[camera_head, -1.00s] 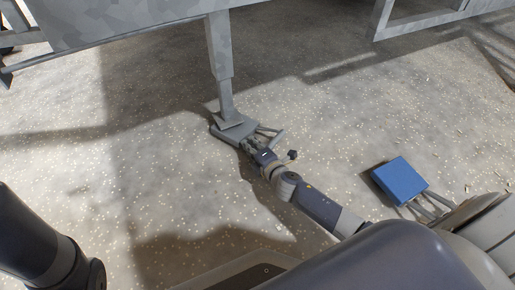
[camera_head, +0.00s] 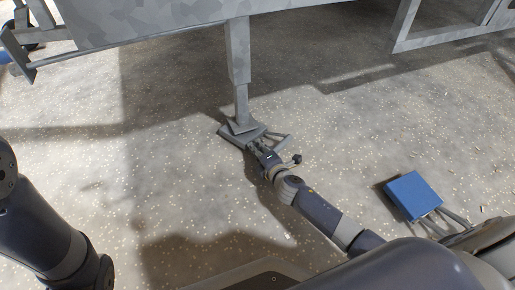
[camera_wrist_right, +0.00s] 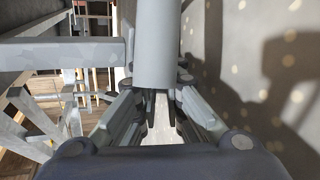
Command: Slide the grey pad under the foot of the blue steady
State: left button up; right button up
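The grey pad (camera_head: 232,139) lies flat on the floor below a grey steady leg (camera_head: 239,65). The leg's foot plate (camera_head: 240,127) overlaps the pad; I cannot tell whether they touch. This steady looks grey, not blue. My right gripper (camera_head: 257,148) is at the pad's near side, beside its handle rods (camera_head: 276,137). In the right wrist view a grey cylinder (camera_wrist_right: 158,45) runs down between the spread fingers (camera_wrist_right: 159,110); whether they clamp anything is unclear. My left arm shows at the left edge, but its gripper is out of frame.
The trailer's grey side beam (camera_head: 150,25) spans above the steady. Small debris litters the right floor. The floor left of the grey pad is clear.

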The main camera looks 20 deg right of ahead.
jog(key=o, duration=0.4)
jog(key=shift+r, duration=0.1)
jog(key=shift+s, duration=0.1)
jog(key=v, duration=1)
jog(key=shift+s, duration=0.4)
jog(key=shift+s+d+r, duration=0.1)
jog(key=shift+s+r, duration=0.2)
jog(key=shift+s, duration=0.15)
